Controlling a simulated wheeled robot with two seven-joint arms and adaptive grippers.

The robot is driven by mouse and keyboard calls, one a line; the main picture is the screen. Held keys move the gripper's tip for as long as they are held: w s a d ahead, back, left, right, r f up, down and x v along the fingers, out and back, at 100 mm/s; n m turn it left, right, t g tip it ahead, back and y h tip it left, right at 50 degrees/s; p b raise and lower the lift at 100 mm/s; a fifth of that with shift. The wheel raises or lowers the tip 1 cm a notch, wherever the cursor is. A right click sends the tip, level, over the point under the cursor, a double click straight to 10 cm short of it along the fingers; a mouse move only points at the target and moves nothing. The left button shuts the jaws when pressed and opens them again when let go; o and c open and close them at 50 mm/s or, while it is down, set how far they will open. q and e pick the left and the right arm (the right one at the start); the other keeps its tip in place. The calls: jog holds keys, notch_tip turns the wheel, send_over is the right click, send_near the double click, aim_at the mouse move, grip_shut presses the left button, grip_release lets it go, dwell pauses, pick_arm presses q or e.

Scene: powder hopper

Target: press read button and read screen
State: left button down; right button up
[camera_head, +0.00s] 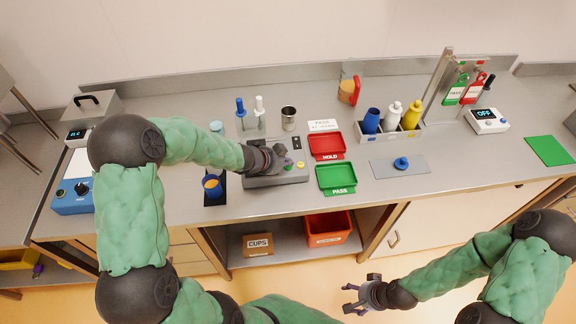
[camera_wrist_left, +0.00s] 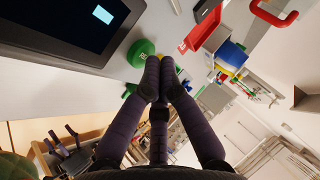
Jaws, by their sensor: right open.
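A grey instrument box (camera_head: 262,181) with small buttons stands mid-bench in the head view. My left gripper (camera_head: 283,160) is over it and hides part of its top. In the left wrist view the gripper's fingers (camera_wrist_left: 161,70) are together, empty, with tips beside a round green button (camera_wrist_left: 140,53). A yellow button (camera_head: 300,164) lies on the other side of the tips. I cannot tell whether the tips touch a button. A dark screen (camera_wrist_left: 68,32) shows a pale cyan lit patch; no reading is legible. My right gripper (camera_head: 362,298) is open and empty, low in front of the bench.
A red HOLD tray (camera_head: 326,157) and a green PASS tray (camera_head: 351,188) lie right of the box. A dark pad with a blue cup (camera_head: 212,186) is left.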

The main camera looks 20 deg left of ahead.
aim_at(287, 167)
pick_arm(q)
jog(key=shift+f, duration=0.3)
jog(key=shift+r, duration=0.1)
dwell(0.5)
jog(key=shift+r+p, duration=0.65)
jog(key=shift+r, duration=0.05)
notch_tip(287, 167, up, 5)
jog(key=p, duration=0.5)
dwell(0.8)
